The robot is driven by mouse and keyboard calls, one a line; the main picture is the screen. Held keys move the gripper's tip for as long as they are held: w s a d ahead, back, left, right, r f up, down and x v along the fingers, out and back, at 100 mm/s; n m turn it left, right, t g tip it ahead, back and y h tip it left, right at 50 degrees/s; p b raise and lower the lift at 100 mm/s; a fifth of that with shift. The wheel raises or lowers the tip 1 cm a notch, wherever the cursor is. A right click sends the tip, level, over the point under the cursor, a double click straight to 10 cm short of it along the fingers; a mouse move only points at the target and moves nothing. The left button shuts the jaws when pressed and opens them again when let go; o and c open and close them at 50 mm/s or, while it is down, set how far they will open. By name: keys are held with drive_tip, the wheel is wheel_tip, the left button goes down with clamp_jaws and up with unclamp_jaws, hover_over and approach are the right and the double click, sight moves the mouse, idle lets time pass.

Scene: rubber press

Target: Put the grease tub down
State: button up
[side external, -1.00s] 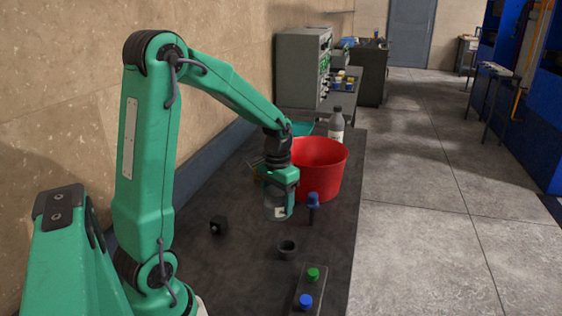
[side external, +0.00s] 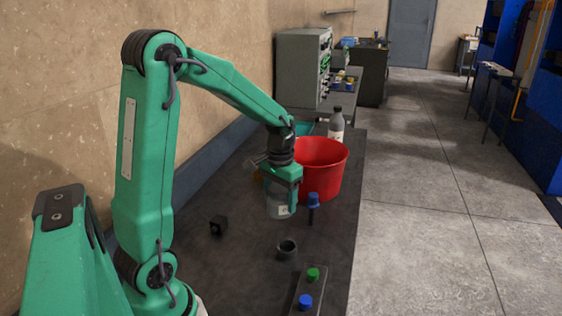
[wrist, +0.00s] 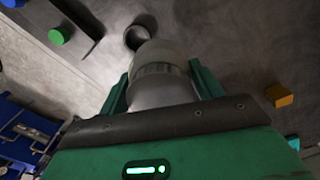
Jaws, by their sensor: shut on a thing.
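The grease tub (side external: 278,208) is a pale grey, translucent cylinder with a small white label, held upright in my gripper (side external: 282,190). The gripper is shut on it, and the tub hangs down between the fingers at or just above the dark bench top (side external: 238,262). I cannot tell whether its base touches the bench. In the wrist view the tub (wrist: 160,72) sits between the two green fingers of my gripper (wrist: 160,85). The gripper hides part of the tub in the side view.
A red bucket (side external: 325,170) stands close behind and right of the tub. A blue-topped piece (side external: 313,205) is at its right. A small dark cup (side external: 287,249), a black block (side external: 218,225) and a box with green and blue buttons (side external: 309,291) are nearer. Bench between is clear.

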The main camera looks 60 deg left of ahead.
drive_tip(key=w+a+n, duration=0.3)
drive_tip(key=a+n, duration=0.2)
drive_tip(key=a, duration=0.5)
drive_tip(key=shift+w+a, duration=0.15)
drive_tip(key=shift+a, duration=0.1)
drive_tip(key=shift+a, duration=0.1)
drive_tip(key=s+a+f, duration=0.1)
drive_tip(key=a+f, duration=0.1)
drive_tip(key=a, duration=0.1)
drive_tip(key=s+a+f, duration=0.1)
drive_tip(key=a+f, duration=0.1)
drive_tip(key=a, duration=0.2)
drive_tip(key=s+a+f, duration=0.1)
drive_tip(key=a+f, duration=0.1)
drive_tip(key=a, duration=0.2)
drive_tip(key=shift+f, duration=0.35)
drive_tip(key=shift+f, duration=2)
drive_tip(key=shift+f, duration=0.1)
drive_tip(key=o, duration=1.2)
drive_tip(key=shift+f, duration=0.1)
